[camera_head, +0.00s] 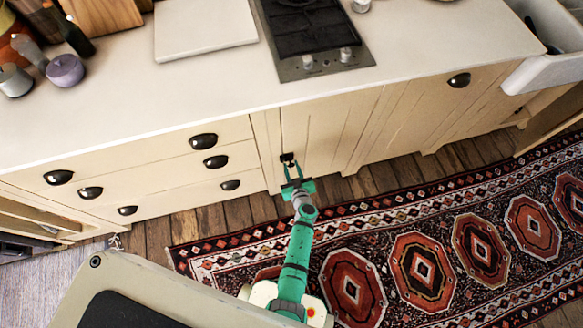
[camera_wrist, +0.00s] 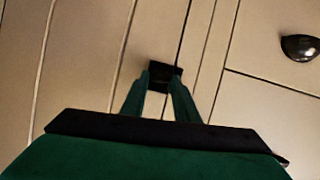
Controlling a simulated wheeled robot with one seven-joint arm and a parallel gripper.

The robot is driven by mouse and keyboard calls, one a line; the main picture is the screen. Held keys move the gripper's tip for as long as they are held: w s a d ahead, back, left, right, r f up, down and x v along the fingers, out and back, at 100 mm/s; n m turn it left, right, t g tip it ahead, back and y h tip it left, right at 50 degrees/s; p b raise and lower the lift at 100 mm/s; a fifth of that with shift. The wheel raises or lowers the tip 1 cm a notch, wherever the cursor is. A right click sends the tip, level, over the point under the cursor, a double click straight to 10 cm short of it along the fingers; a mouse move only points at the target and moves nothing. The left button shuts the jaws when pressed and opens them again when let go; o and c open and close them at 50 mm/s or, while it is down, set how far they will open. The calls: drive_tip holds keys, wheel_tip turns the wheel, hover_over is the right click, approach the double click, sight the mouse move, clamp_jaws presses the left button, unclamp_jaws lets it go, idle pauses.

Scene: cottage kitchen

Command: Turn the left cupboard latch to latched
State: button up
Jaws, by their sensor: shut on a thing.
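The left cupboard latch (camera_head: 287,158) is a small black piece at the left edge of the cream cupboard door (camera_head: 327,128), below the hob. In the wrist view the latch (camera_wrist: 165,70) is a dark block across the narrow gap between door and frame. My gripper (camera_head: 291,166) reaches it from the front. In the wrist view my green gripper fingers (camera_wrist: 161,83) are closed on the latch, one on each side. The fingertips hide part of the latch, so its exact turn is hard to tell.
Drawers with black cup handles (camera_head: 215,162) are left of the door; one handle (camera_wrist: 301,47) shows in the wrist view. Above are the worktop (camera_head: 200,84) and the hob (camera_head: 308,35). A patterned rug (camera_head: 400,245) covers the floor.

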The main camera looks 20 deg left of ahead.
drive_tip(key=shift+s+a+f+n+t+h, duration=0.15)
drive_tip(key=shift+n+t+h, duration=0.25)
drive_tip(key=shift+n, duration=0.4)
drive_tip(key=shift+s+a+r+n+t+h, duration=0.15)
drive_tip(key=shift+n+t+h, duration=0.25)
drive_tip(key=shift+n, duration=0.4)
drive_tip(key=shift+a+f+n+t+h, duration=0.15)
drive_tip(key=shift+n+t+h, duration=0.2)
drive_tip(key=shift+n, duration=0.4)
drive_tip(key=shift+a+f+n+t+h, duration=0.1)
drive_tip(key=shift+n+t+h, duration=0.2)
drive_tip(key=shift+n, duration=0.45)
drive_tip(key=shift+s+a+f+n+t, duration=0.15)
drive_tip(key=shift+n+t, duration=0.35)
drive_tip(key=shift+n, duration=0.5)
drive_tip(key=shift+f+n+t, duration=0.15)
drive_tip(key=shift+n+t, duration=0.3)
drive_tip(key=shift+n, duration=0.55)
drive_tip(key=shift+s+a+f+n+t, duration=0.15)
drive_tip(key=shift+n+t, duration=0.35)
drive_tip(key=shift+n, duration=0.5)
drive_tip(key=shift+w+n, duration=0.1)
drive_tip(key=shift+n, duration=0.3)
drive_tip(key=o, duration=1.1)
drive_tip(key=shift+c, duration=0.2)
drive_tip(key=shift+d, duration=0.15)
drive_tip(key=shift+w, duration=0.1)
drive_tip(key=shift+d+f, duration=0.1)
